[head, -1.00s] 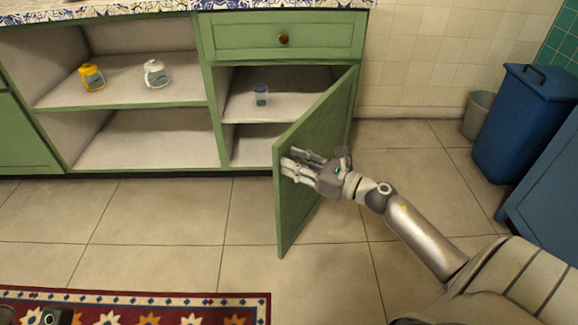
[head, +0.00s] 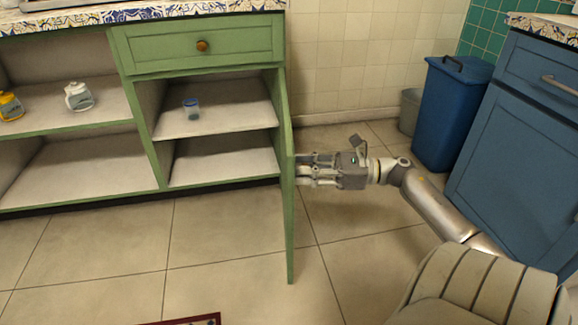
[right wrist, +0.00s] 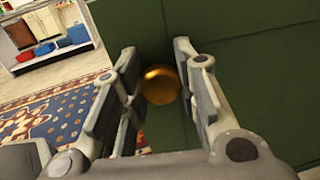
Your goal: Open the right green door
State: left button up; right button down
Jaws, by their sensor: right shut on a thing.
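The right green door (head: 288,215) stands wide open and shows nearly edge-on in the head view, jutting out from the cabinet front. Its dark green face (right wrist: 240,60) fills the right of the right wrist view. My right gripper (head: 303,170) is on the outer side of the door. In the right wrist view its fingers (right wrist: 156,62) are on both sides of a round golden knob (right wrist: 160,86), shut on it. The open compartment behind the door shows two shelf levels. My left gripper is not in view.
A small blue cup (head: 191,109) stands on the upper shelf. A white jar (head: 79,97) and a yellow jar (head: 10,106) stand in the left bay. A blue bin (head: 450,110), grey bin (head: 410,110) and blue cabinet (head: 520,140) stand at right.

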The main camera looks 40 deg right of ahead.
jog(key=shift+s+d+r, duration=0.1)
jog(key=shift+s+d, duration=0.15)
jog(key=shift+d, duration=0.2)
jog(key=c, duration=1.1)
grip_release()
jog(key=v, duration=1.2)
jog(key=shift+a, duration=0.1)
